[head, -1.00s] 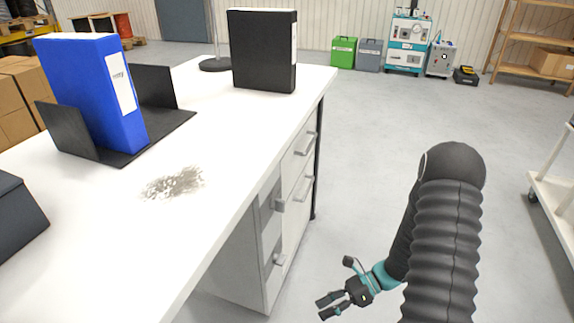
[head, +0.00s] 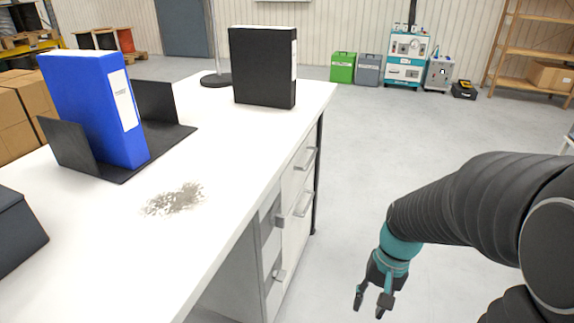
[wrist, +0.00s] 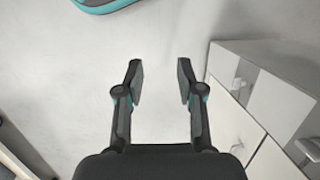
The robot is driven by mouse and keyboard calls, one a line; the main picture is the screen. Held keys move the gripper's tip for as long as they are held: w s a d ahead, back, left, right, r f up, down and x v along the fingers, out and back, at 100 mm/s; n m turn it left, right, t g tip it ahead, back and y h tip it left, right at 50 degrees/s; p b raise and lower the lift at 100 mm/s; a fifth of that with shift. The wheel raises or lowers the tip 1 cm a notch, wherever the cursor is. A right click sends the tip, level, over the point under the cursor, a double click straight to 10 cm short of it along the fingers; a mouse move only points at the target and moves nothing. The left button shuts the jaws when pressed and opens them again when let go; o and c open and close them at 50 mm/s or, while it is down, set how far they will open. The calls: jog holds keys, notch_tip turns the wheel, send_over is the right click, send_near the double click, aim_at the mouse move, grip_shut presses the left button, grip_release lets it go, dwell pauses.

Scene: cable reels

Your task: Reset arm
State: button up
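My gripper (head: 371,303) hangs at the end of my arm, to the right of the white desk, pointing down over the grey floor. In the wrist view my gripper (wrist: 160,80) has its two fingers apart with only bare floor between them. It is open and empty. My arm comes in from the right edge of the head view, and its elbow part is cut off there.
The white desk (head: 215,150) has drawers (head: 300,190) facing my arm. On it stand a blue binder (head: 85,105) in a black holder, a black binder (head: 262,68) and a grey smudge (head: 174,199). Open floor (head: 400,130) lies beyond my arm.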

jog(key=s+a+r+n+t+h, duration=0.1)
jog(key=s+r+n+t, duration=0.1)
jog(key=r, duration=0.6)
jog(key=s+r+n+t+h, duration=0.1)
jog(key=s+r+t, duration=0.2)
jog(key=r+t, duration=0.2)
notch_tip(320, 180, up, 3)
jog(key=shift+s+a+f+n, duration=0.15)
jog(key=shift+s+a+n, duration=0.2)
jog(key=shift+a+n, duration=0.05)
